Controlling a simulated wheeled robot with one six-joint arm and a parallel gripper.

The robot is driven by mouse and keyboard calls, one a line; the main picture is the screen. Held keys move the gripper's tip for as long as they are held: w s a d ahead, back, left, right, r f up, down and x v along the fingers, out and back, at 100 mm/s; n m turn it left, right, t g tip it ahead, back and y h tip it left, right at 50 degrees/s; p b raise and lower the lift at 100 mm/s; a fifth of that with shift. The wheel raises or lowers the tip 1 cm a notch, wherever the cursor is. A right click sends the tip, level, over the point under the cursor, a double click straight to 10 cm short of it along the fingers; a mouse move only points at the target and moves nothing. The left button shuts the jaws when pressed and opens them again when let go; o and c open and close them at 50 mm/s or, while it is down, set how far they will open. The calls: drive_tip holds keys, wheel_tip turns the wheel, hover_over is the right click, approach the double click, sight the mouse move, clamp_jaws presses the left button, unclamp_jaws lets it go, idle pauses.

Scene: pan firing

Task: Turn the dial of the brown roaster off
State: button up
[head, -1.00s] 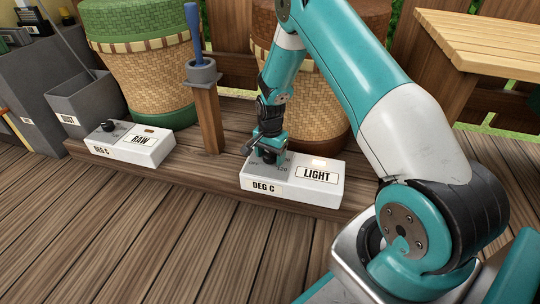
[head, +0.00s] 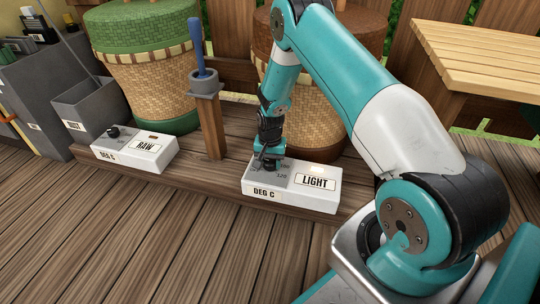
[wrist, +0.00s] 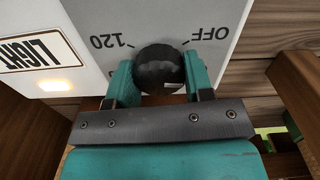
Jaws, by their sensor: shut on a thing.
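The brown roaster (head: 315,115) is a large woven basket at the back, partly hidden by my arm. In front of it sits a white control box (head: 318,201) labelled LIGHT and DEG C. Its black dial (wrist: 158,68) shows in the wrist view, with 120 marked to its left and OFF to its right. My gripper (wrist: 158,80) is shut on the dial, one teal finger on each side. In the head view my gripper (head: 268,160) comes down on the box from above. I cannot make out the dial's pointer. The box's lamp (wrist: 55,86) glows yellow.
A second white box (head: 148,157) labelled RAW, with its own dial, stands left before a green woven roaster (head: 150,85). A wooden post (head: 211,125) with a grey cup and blue handle stands between. A grey bin (head: 92,103) and slatted table (head: 480,50) flank them.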

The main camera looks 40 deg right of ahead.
sight(270, 160)
drive_tip(key=n+p, duration=0.3)
drive_tip(key=n, duration=0.1)
drive_tip(key=shift+s+r+p, duration=0.1)
drive_tip(key=shift+r+p, duration=0.05)
drive_tip(key=shift+p, duration=0.15)
drive_tip(key=shift+n+p, duration=0.85)
drive_tip(key=shift+n, duration=0.95)
drive_tip(key=shift+f, duration=0.2)
drive_tip(key=o, duration=0.9)
drive_tip(key=shift+r, duration=0.15)
wheel_tip(270, 160, up, 17)
drive_tip(key=p, duration=0.7)
drive_tip(key=shift+r+p, duration=0.1)
drive_tip(key=shift+p, duration=0.2)
